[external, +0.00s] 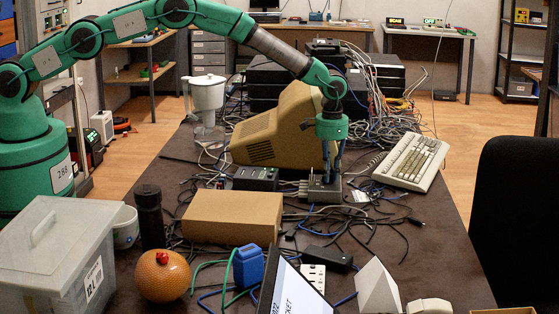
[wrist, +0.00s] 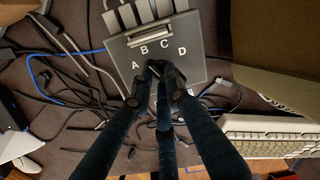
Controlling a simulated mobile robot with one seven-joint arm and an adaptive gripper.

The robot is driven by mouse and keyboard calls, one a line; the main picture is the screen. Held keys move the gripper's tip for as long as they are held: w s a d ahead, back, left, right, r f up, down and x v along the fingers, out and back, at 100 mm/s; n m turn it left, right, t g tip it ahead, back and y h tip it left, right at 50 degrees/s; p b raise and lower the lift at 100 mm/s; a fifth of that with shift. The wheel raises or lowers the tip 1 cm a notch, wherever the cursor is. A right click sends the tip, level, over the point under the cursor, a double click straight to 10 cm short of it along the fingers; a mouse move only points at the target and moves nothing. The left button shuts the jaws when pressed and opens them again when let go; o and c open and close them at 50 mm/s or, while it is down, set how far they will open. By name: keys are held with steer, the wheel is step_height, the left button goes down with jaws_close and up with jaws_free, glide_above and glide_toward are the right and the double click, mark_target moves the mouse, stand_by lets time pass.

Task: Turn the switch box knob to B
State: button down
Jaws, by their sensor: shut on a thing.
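The switch box (external: 321,189) is a grey box on the dark table, in front of the beige monitor. In the wrist view the switch box (wrist: 190,62) shows its top face with white letters A, B, C and D in an arc and cable plugs along its far edge. My gripper (external: 330,172) reaches down onto the box from above. In the wrist view my gripper (wrist: 162,74) has its dark fingers closed together just below the letters, shut on the knob. The fingers hide most of the knob, so I cannot tell which letter it points to.
A beige monitor (external: 275,130) stands close behind the box. A white keyboard (external: 411,162) lies to its right.

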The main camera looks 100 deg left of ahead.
steer(key=shift+s+m, duration=0.1)
steer(key=shift+m, duration=0.9)
steer(key=c, duration=1.7)
jaws_free()
steer(key=shift+o, duration=0.2)
steer(key=shift+r, duration=0.1)
step_height(320, 180, up, 12)
